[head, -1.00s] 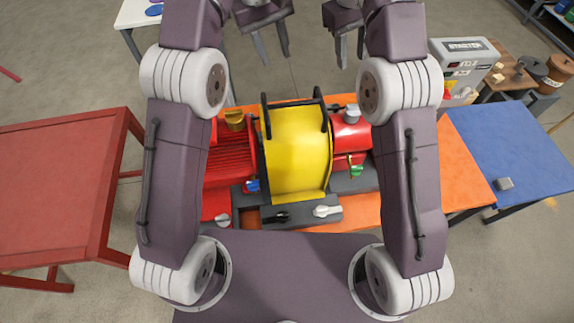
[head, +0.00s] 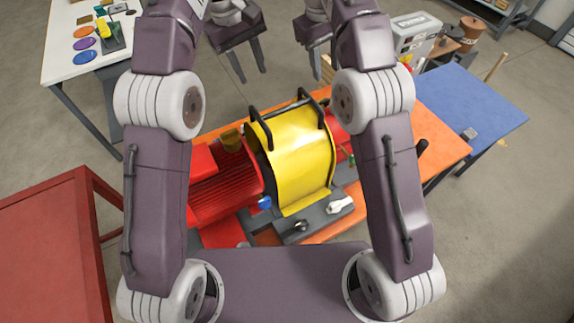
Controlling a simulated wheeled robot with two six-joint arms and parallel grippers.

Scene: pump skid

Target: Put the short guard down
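A yellow curved guard (head: 301,160) with two black handles sits over the middle of the pump skid, between the red ribbed motor (head: 225,183) and a red part mostly behind my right arm. It is the only guard I can make out. My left gripper (head: 251,75) is open and empty, beyond the guard toward the top of the head view and apart from it. My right gripper (head: 324,68) is also open and empty beyond the guard, partly covered by my own arm. Neither gripper touches the guard's handles.
The skid stands on an orange table (head: 436,140). A red table (head: 45,235) is at left, a blue table (head: 480,100) at right. A white table (head: 75,50) with coloured discs stands at upper left. A grey starter box (head: 413,38) stands beyond the orange table.

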